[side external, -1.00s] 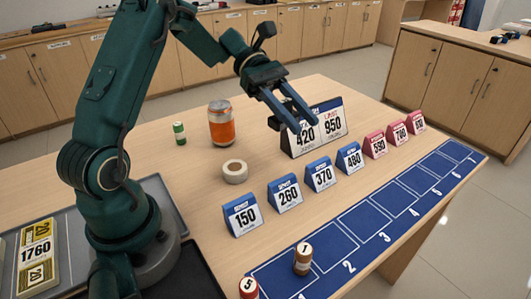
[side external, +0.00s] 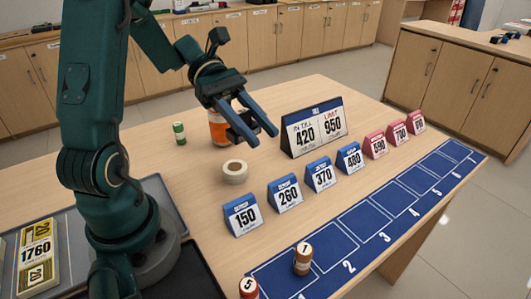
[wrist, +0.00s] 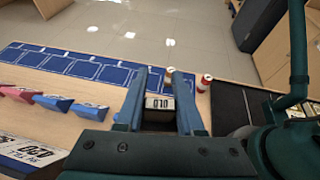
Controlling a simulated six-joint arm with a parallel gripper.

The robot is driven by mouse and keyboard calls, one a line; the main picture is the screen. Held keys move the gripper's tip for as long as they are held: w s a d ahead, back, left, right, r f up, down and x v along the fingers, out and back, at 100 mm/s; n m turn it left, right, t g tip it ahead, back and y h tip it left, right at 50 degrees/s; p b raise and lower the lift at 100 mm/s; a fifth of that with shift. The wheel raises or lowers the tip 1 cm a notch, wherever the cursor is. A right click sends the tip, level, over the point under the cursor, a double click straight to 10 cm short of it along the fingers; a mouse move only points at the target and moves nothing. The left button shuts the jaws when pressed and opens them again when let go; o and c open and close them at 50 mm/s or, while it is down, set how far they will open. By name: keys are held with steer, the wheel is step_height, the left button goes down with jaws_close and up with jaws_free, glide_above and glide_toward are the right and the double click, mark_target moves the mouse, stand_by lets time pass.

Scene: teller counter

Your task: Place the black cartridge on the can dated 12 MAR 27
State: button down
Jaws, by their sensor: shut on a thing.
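My gripper (side external: 258,128) is shut on a small black block (side external: 241,126), taken as the black cartridge, held above the counter. In the wrist view, a dark block with a white label (wrist: 158,103) shows between the fingers of my gripper (wrist: 160,88); its print is hard to read. An orange can with a silver rim (side external: 216,133) stands upright on the counter. My gripper partly covers it in the side view, and the gap between them cannot be told. No date is readable on the can.
A tape roll (side external: 235,172) lies before the can and a green cylinder (side external: 179,133) stands left. Blue tents (side external: 285,193), pink tents (side external: 375,142) and a till sign (side external: 315,127) stand right. A blue numbered mat (side external: 365,225) carries a brown coin roll (side external: 303,259).

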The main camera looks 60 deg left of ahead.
steer(key=s+a+f+m+g+y, duration=0.3)
steer(key=s+a+m+g+y, duration=0.35)
steer(key=m+g, duration=0.2)
steer(key=s+a+f+m+g+y, duration=0.3)
steer(key=s+a+m+g+y, duration=0.35)
steer(key=m, duration=0.35)
steer(key=w+a+r+m+t+y, duration=0.35)
steer(key=a+r+m+y, duration=0.3)
steer(key=a, duration=0.25)
steer(key=w+a+r+m+t+y, duration=0.2)
steer(key=a+r+m+t+y, duration=0.2)
steer(key=a+r+m+y, duration=0.35)
steer(key=w+d+f+h, duration=0.1)
steer(key=w+d+f, duration=0.1)
steer(key=w+f, duration=0.8)
steer(key=shift+w+f, duration=0.4)
steer(key=shift+f, duration=0.65)
steer(key=shift+m+t, duration=0.25)
